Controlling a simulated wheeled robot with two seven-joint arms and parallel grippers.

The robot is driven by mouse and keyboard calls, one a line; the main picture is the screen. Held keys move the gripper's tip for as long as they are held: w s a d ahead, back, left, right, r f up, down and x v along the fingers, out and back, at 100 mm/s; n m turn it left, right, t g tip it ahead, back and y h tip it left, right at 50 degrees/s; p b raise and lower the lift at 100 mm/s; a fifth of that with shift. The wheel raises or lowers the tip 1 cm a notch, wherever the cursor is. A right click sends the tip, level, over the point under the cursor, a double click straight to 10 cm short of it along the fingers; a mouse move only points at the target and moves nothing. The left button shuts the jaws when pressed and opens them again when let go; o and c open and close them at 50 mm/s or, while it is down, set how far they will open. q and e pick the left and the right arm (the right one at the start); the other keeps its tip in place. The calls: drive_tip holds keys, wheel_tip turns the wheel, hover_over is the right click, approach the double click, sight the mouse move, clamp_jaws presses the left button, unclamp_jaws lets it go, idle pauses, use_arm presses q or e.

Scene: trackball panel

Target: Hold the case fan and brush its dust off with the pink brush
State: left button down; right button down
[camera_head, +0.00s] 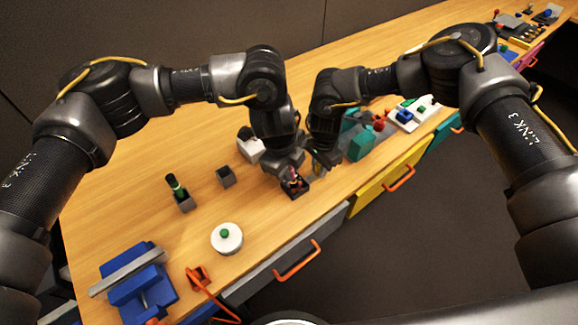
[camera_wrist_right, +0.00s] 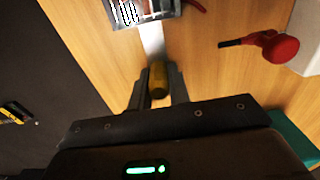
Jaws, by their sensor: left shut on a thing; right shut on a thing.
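The case fan (camera_head: 296,188) is a small dark square frame near the front edge of the table, with reddish bits showing at its middle. My left gripper (camera_head: 290,172) is shut on it from above; the fingertips are partly hidden. My right gripper (camera_wrist_right: 157,88) is shut on a yellow-olive handle (camera_wrist_right: 158,80) in the right wrist view. A pale flat strip (camera_wrist_right: 153,42) runs from this handle towards a grey, striped part at the top edge. No clear pink shows on the tool. In the head view my right gripper (camera_head: 319,164) is just right of the fan.
A blue fixture (camera_head: 138,285) is at the front left. Teal blocks (camera_head: 357,142) and a red knob (camera_wrist_right: 281,47) lie right.

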use_arm(q)
drive_tip(key=shift+f, duration=0.9)
idle(1.1)
idle(0.3)
drive_tip(key=shift+w+d+f, duration=0.1)
drive_tip(key=shift+w+d, duration=0.2)
drive_tip(key=shift+d, duration=0.25)
drive_tip(key=shift+w+d, duration=0.1)
drive_tip(key=shift+w+d, duration=0.25)
drive_tip(key=shift+d, duration=0.15)
